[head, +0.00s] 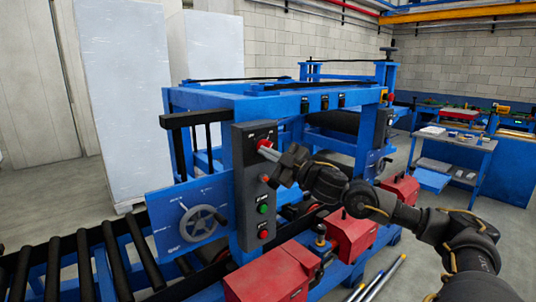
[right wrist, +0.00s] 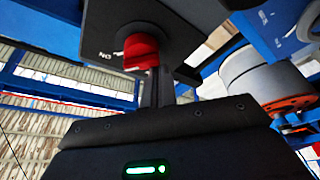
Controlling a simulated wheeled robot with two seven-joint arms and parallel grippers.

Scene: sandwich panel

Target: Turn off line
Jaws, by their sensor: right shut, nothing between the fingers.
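A dark grey control panel (head: 243,200) stands upright on the blue machine frame. Its top carries a red rotary switch (head: 264,145), with a red, a green and another red button (head: 264,235) in a column below. My right gripper (head: 276,154) is at the switch, coming from the right. In the right wrist view the red knob (right wrist: 140,52) sits on the panel beside an upside-down "ON" label. The shut, empty fingers (right wrist: 157,84) reach up to the knob's edge; whether they touch it is unclear. My left gripper is not in view.
A blue plate with a handwheel (head: 198,222) stands left of the panel, above a roller conveyor (head: 70,268). Red boxes (head: 272,274) sit below right. A blue workbench (head: 455,145) stands at the far right, with open floor before it.

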